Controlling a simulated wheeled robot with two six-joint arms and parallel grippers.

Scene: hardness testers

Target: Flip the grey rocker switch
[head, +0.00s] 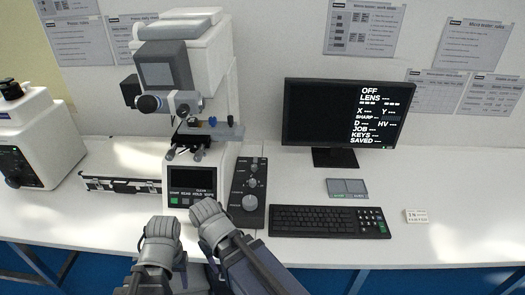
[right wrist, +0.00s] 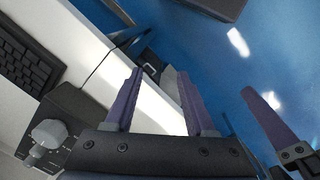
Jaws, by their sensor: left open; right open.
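The hardness tester (head: 205,75) stands on the white table in the head view, with a dark screen and buttons (head: 192,190) on its lower front. I cannot make out a grey rocker switch for certain in either view. My left gripper (head: 192,272) is low at the table's front edge, below the tester, partly hidden by its own wrist. My right gripper (right wrist: 158,72) is open and empty in the right wrist view, its purple fingers over the table edge. A purple finger (right wrist: 270,115), likely of my left gripper, shows at the right there.
A black control box (head: 247,190) with knobs stands right of the tester; its knob shows in the right wrist view (right wrist: 48,134). A keyboard (head: 328,221), monitor (head: 346,118) and small grey panel (head: 347,187) are further right. A black case (head: 125,184) lies left. The table's right side is mostly clear.

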